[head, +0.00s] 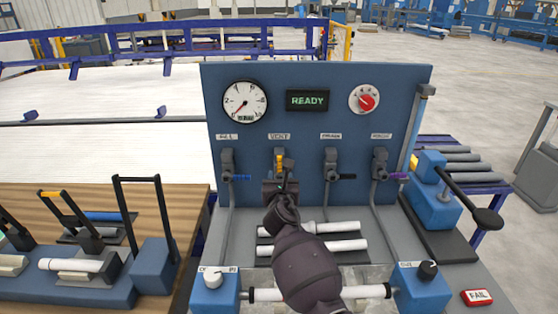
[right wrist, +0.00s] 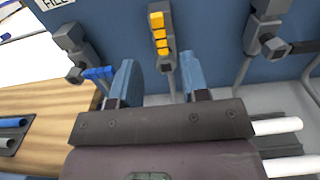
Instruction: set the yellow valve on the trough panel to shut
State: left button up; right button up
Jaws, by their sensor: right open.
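The yellow valve (head: 279,161) is on the blue trough panel (head: 300,75), second from the left under a label. Its yellow handle stands upright, in line with its pipe, and shows more clearly in the right wrist view (right wrist: 157,33). My right gripper (head: 281,185) is just in front of and below the handle and hides the lower valve in the head view. In the right wrist view its blue fingers (right wrist: 158,70) are apart, with the valve's pipe between and beyond them. The handle lies above the fingertips, and nothing is held. My left gripper is not in view.
A blue-handled valve (head: 234,178) is left of the yellow one. A black-handled valve (head: 338,176) and a purple-handled valve (head: 390,176) are to the right. Their handles lie sideways. White pipes (head: 325,228) lie below the panel. The display (head: 307,100) reads READY.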

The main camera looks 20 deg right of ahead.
aim_at(280, 164)
jog(key=b+x, duration=0.2)
jog(key=x, duration=0.6)
jog(key=shift+w+d+f+b, duration=0.1)
jog(key=shift+w+f+b, duration=0.1)
jog(key=shift+w+b, duration=0.2)
jog(key=shift+w+d+r, duration=0.1)
jog(key=shift+w+d, duration=0.1)
jog(key=shift+w, duration=0.4)
jog(key=shift+c, duration=0.3)
grip_shut()
